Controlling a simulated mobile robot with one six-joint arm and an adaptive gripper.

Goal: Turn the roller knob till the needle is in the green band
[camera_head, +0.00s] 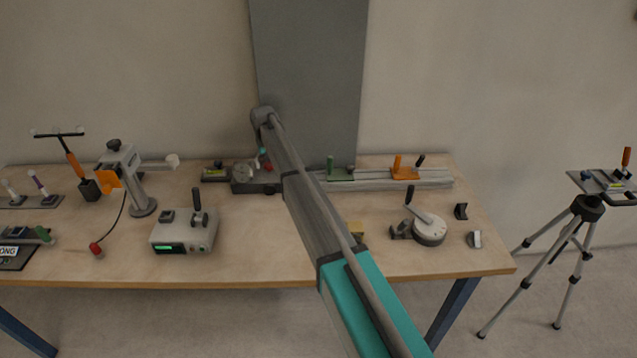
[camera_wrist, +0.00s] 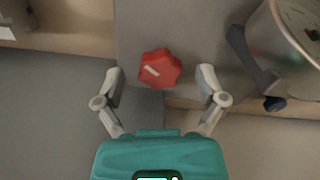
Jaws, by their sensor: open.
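A red lobed knob (camera_wrist: 160,68) with a white mark sits on a grey block in the wrist view. My gripper (camera_wrist: 161,76) is open, with one fingertip on each side of the knob and visible gaps between them. In the head view a bit of the red knob (camera_head: 268,167) shows beside a round grey dial (camera_head: 243,173) on the bench. The dial's rim also shows at the right edge of the wrist view (camera_wrist: 288,42). Its needle and green band cannot be made out. My arm hides much of the gripper in the head view.
A rail with a green carriage (camera_head: 340,174) and an orange carriage (camera_head: 404,172) runs right of the dial. A grey meter box (camera_head: 184,238) stands in front on the wooden table (camera_head: 265,240). A dark lever (camera_wrist: 250,58) lies right of the knob. A tall grey panel (camera_head: 310,60) stands behind.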

